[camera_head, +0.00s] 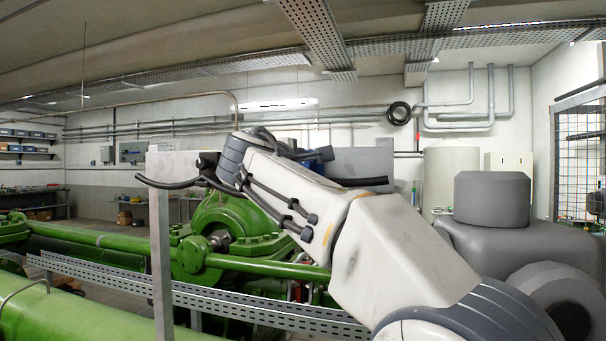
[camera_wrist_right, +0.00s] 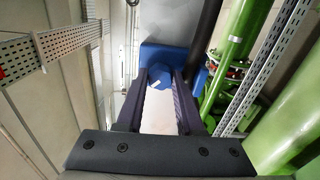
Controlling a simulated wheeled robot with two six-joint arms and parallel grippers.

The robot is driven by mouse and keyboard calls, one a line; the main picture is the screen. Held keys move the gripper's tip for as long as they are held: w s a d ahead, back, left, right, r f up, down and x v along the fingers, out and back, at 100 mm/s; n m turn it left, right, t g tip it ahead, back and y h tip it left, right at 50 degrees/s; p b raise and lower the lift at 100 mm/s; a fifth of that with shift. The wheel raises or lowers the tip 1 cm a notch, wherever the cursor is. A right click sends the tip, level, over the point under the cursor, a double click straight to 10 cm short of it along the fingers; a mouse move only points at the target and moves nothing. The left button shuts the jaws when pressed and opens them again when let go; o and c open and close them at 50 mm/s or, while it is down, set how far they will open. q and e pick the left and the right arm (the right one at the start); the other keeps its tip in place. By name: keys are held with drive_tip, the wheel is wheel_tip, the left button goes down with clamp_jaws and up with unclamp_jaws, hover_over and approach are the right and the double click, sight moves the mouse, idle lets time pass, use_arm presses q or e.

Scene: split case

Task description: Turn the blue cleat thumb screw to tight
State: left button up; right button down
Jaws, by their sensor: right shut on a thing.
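The blue cleat (camera_wrist_right: 150,53) sits on a pale grey plate in the right wrist view, with a thick black cable running up to it. Its blue thumb screw (camera_wrist_right: 162,78) is between the fingertips of my right gripper (camera_wrist_right: 160,82), which is shut on it. A small pale mark shows on the screw. In the head view, my right arm hides most of the gripper and screw; only part of the blue cleat (camera_head: 321,157) shows behind the arm. I cannot read the screw's tightness. My left gripper is not in view.
The plate (camera_head: 362,162) stands on a metal post (camera_head: 161,250). The black cable (camera_head: 165,183) crosses its front, through a dark holder (camera_head: 207,162) at left. A perforated tray (camera_head: 240,304) and green machinery (camera_head: 222,216) lie around and below.

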drive_tip(key=shift+m+b, duration=1.45)
drive_tip(key=shift+m, duration=3.05)
drive_tip(key=c, duration=0.5)
unclamp_jaws()
drive_tip(key=shift+c, duration=0.2)
drive_tip(key=b+v, duration=0.3)
drive_tip(key=v, duration=0.7)
drive_tip(key=shift+s, duration=0.25)
